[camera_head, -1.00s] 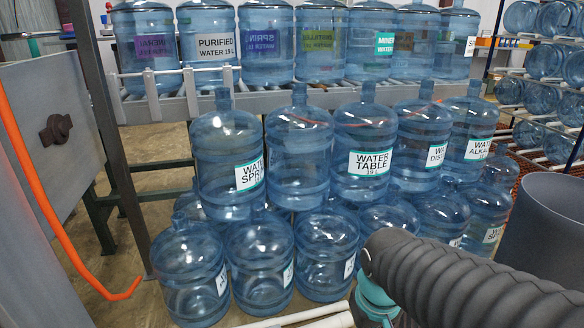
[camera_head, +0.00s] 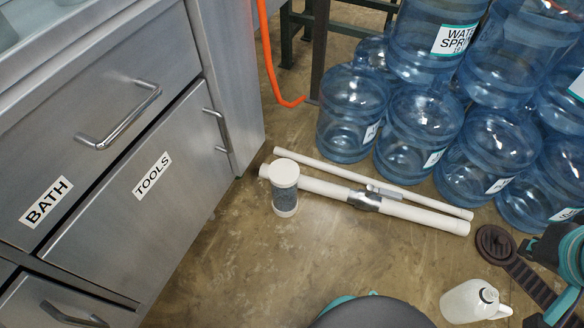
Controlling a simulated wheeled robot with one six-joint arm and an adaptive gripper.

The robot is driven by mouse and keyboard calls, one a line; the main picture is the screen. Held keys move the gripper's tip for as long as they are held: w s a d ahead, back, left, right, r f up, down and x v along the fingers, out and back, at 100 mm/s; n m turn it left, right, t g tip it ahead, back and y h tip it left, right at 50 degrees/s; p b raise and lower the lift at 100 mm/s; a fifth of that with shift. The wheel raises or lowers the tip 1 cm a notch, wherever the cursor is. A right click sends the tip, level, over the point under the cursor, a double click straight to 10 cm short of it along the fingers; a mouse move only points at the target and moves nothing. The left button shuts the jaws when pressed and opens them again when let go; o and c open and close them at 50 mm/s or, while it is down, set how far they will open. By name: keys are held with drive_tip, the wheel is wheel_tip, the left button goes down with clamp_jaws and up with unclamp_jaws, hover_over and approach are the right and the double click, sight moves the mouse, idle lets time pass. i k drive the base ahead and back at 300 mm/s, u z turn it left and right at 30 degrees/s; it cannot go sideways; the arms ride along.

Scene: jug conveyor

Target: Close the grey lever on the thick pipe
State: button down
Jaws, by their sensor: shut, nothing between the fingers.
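The thick white pipe (camera_head: 412,212) lies on the floor in front of the stacked blue jugs, running from left to lower right. A metal band or fitting (camera_head: 364,200) sits around its middle. A small grey lever (camera_head: 384,191) stands out from this fitting, toward the right and along the pipe. Its exact angle is too small to tell. Dark and teal parts of my arm show at the right and bottom edges. I cannot make out my gripper or its fingers among them, and nothing of mine touches the pipe.
A thinner white pipe (camera_head: 352,165) lies behind the thick one. A white-capped canister (camera_head: 285,188) stands at its left end. Steel drawers (camera_head: 130,150) fill the left. A white bottle (camera_head: 472,301) and a brown drain grate (camera_head: 497,243) lie at lower right. The floor in front is clear.

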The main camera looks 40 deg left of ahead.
sight(370, 189)
drive_tip(key=u, duration=1.8)
drive_tip(key=k, duration=1.05)
drive_tip(key=z, duration=0.05)
